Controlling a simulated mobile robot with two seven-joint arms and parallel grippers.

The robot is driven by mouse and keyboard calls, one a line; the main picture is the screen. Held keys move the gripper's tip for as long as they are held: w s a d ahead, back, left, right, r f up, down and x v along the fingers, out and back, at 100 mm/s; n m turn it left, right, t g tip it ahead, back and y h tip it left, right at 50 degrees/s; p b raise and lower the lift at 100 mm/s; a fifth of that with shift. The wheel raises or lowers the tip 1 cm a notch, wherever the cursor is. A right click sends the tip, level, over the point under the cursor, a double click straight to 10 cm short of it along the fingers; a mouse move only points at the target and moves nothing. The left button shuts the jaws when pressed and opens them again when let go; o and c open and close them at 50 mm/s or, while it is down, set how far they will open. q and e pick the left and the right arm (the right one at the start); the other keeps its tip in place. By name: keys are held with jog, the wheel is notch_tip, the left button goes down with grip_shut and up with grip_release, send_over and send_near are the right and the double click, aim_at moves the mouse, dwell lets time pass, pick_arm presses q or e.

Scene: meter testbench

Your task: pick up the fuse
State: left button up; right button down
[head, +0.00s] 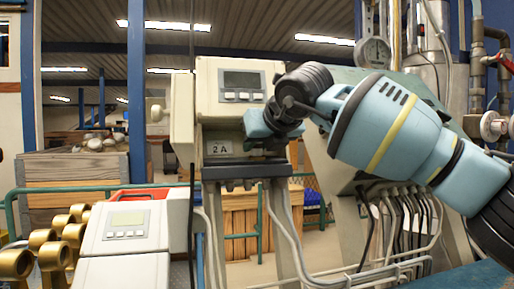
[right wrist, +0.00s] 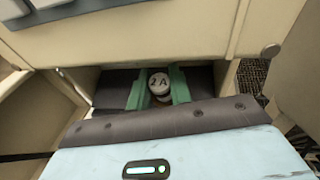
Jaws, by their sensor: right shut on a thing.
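The fuse (right wrist: 160,82) is a small round piece with a pale cap marked 2 A. In the right wrist view it stands in a dark recess under the cream meter housing (right wrist: 130,38). My right gripper (right wrist: 159,90) is shut on it, with one green finger on each side. In the head view my right gripper (head: 262,137) reaches in from the right to the front of the meter box (head: 207,88), below its grey display. A plate marked 2 A (head: 219,148) shows left of the gripper. The fuse is hidden in the head view. My left gripper is not in view.
A second meter unit (head: 125,225) with a display stands at the lower left, beside several brass-coloured cylinders (head: 52,260). Grey cables (head: 283,225) hang below the meter box. Pipes and a gauge (head: 375,52) stand at the back right. A wooden crate (head: 75,170) is behind left.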

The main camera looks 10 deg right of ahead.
jog(key=shift+r, duration=0.15)
jog(key=shift+r, duration=0.6)
jog(key=shift+s, duration=0.15)
jog(key=s+d+b, duration=0.1)
jog(key=s, duration=0.7)
jog(key=s+d+b, duration=0.1)
jog(key=s+d, duration=0.1)
jog(key=s, duration=0.7)
jog(key=shift+s+d, duration=0.2)
jog(key=shift+d, duration=0.05)
